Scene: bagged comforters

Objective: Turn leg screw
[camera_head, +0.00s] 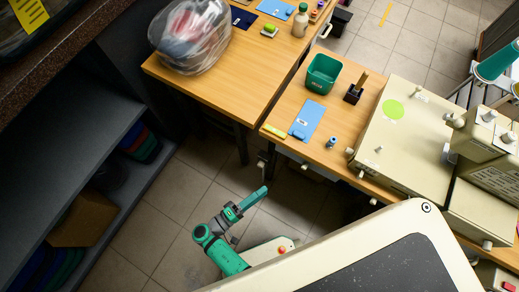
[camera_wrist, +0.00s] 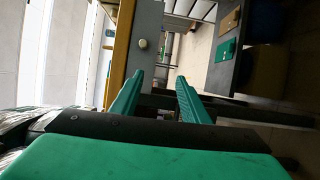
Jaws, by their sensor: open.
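A pale round knob (camera_wrist: 142,44) sits on a grey panel (camera_wrist: 148,18) beside a wooden edge in the wrist view; I cannot tell for sure whether it is the leg screw. In the head view, a small pale knob (camera_head: 305,166) shows below the front edge of the right wooden table (camera_head: 285,112), above a dark leg area. My gripper (camera_head: 264,190) is low over the floor, in front of the gap between the tables. In the wrist view my gripper's two green fingers (camera_wrist: 158,82) are apart with nothing between them. The knob lies beyond the fingertips, not touched.
A sewing machine (camera_head: 400,125) and a green bin (camera_head: 322,74) stand on the right table. A clear bag (camera_head: 192,35) lies on the left table (camera_head: 215,80). Grey shelves (camera_head: 75,150) stand at left. Tiled floor (camera_head: 185,185) is free around my arm.

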